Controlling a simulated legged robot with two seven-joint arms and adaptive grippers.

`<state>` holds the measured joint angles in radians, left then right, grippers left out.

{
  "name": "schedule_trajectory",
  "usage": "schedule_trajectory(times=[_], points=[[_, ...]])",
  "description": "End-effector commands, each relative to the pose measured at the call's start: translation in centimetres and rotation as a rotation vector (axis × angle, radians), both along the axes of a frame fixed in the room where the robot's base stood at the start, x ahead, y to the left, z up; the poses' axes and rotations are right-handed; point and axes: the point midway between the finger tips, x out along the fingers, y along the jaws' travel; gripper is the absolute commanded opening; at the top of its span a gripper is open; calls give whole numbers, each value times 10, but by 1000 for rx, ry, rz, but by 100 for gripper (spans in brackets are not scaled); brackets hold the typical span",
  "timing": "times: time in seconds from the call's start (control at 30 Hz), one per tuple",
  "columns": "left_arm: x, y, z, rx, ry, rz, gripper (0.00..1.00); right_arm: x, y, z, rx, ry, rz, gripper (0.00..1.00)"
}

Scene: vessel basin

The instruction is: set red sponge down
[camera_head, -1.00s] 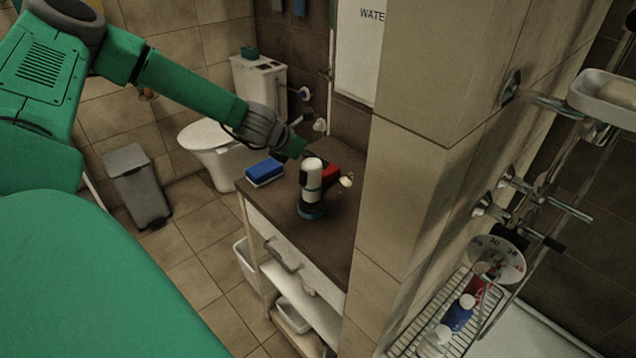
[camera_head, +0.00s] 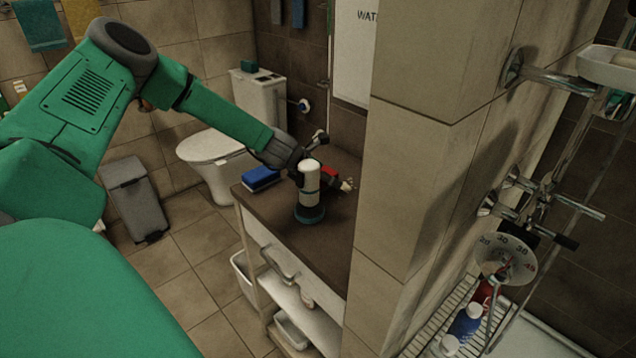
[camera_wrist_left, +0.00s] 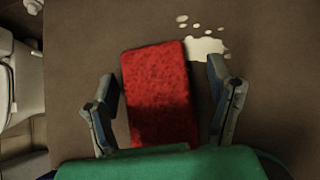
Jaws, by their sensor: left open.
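The red sponge (camera_wrist_left: 160,90) lies on the dark counter top (camera_wrist_left: 80,55), between the two fingers of my left gripper (camera_wrist_left: 163,105) in the left wrist view. The fingers stand apart with a gap on each side of the sponge, so the gripper is open. In the head view the red sponge (camera_head: 330,172) is partly hidden behind a white bottle with a dark base (camera_head: 310,185). My left gripper (camera_head: 318,170) reaches down there behind the bottle, its fingertips largely hidden. My right gripper is not seen.
A pale spill (camera_wrist_left: 205,48) lies beside the red sponge. A tiled pillar (camera_head: 410,170) bounds the counter on the right. The toilet (camera_head: 215,150) stands beyond the counter to the left.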

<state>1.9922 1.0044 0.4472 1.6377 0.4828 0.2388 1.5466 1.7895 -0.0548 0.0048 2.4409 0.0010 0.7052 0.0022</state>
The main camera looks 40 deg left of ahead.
Motion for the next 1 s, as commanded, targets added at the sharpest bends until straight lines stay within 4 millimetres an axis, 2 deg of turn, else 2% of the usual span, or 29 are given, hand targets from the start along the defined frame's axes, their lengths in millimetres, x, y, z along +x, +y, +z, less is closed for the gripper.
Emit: schedule_trajectory(times=[0.27, 0.3, 0.37, 0.4, 0.77, 1.0], points=[[2, 7, -5, -8, 0, 1, 74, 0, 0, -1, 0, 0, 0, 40], [2, 7, -6, -8, 0, 1, 60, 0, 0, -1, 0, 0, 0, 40], [1, 7, -6, -9, 0, 1, 42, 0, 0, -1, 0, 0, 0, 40], [2, 7, -6, -8, 0, 1, 37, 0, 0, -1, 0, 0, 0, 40], [2, 1, -1, -1, 0, 0, 35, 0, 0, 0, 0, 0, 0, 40], [3, 2, 20, -3, -4, -1, 35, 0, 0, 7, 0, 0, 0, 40]])
